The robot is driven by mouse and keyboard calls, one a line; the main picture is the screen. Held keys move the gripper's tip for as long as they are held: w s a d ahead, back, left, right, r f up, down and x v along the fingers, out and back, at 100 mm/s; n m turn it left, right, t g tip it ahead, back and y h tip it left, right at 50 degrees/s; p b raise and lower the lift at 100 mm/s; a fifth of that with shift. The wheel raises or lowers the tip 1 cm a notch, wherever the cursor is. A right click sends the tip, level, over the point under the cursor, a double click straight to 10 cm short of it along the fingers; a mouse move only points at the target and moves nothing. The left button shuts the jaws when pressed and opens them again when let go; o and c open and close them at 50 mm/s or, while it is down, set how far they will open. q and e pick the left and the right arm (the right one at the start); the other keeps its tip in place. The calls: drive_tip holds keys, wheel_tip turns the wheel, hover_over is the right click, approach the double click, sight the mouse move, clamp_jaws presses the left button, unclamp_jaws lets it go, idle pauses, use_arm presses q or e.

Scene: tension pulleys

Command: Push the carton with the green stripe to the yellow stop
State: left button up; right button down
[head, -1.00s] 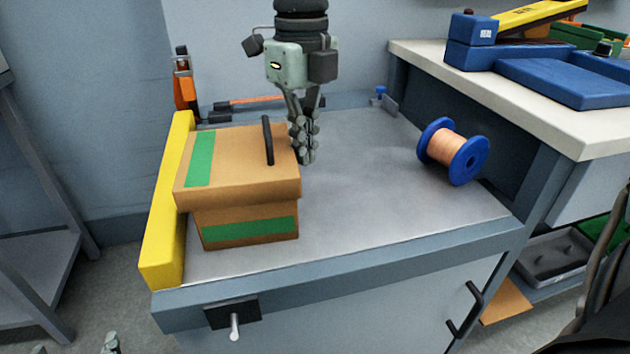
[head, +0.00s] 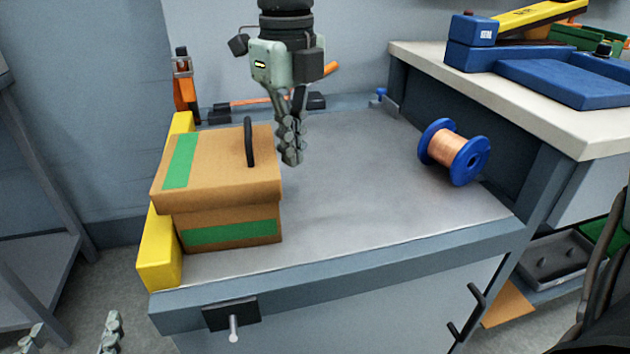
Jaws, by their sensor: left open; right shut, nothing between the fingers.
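The brown carton (head: 218,170) with green stripes and a black handle stands upright at the left end of the grey bench top. The yellow stop (head: 160,262) is a bar along the bench's left edge. The carton's lid overlaps the stop in view, and its lower body appears to be up against it; the contact line is hidden. My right gripper (head: 290,150) is shut and empty, pointing down close beside the carton's right side; I cannot tell whether it touches. My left gripper (head: 70,338) is open, low at the bottom left, in front of the bench.
A blue spool of copper-coloured wire (head: 453,152) lies at the right of the bench top (head: 350,195). An orange-handled tool (head: 185,90) and another long tool are behind the carton. A clamp handle (head: 232,318) sticks out in front. The bench middle is clear.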

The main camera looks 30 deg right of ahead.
wheel_tip(320, 180, up, 8)
drive_tip(key=d+p, duration=0.1)
drive_tip(key=p, duration=0.3)
drive_tip(key=shift+s+d, duration=0.15)
drive_tip(key=shift+s, duration=0.15)
idle(0.5)
idle(0.4)
